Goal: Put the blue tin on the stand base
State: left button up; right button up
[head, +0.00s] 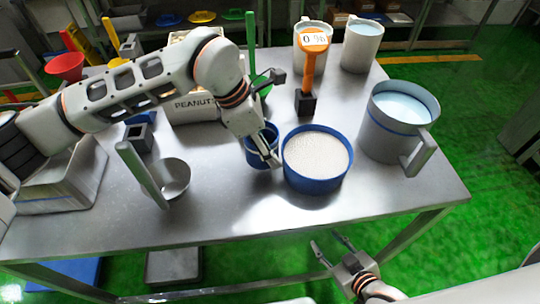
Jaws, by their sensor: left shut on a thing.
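A small blue tin (257,157) is on the steel table, left of a wide blue tub (318,186) filled with white grains. My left gripper (266,150) reaches down over this tin and is shut on its wall; it partly hides the tin. I cannot tell whether the tin is lifted off the table. An orange stand (308,72) with a display reading on top rises from a dark block-shaped base (305,104) behind the tub. Nothing rests on that base apart from the orange post. My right gripper (333,250) is open and empty, low beyond the table's front edge.
A large grey jug (392,135) of pale liquid stands right of the tub. A handled grey scoop (174,178), a dark block (138,137) and a PEANUTS box (194,108) are left. Pale containers (361,47) stand behind. The table's front centre is clear.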

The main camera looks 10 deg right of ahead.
pick_arm(q)
jog(key=shift+f, duration=1.9)
jog(key=o, duration=1.2)
jog(key=shift+f, duration=0.15)
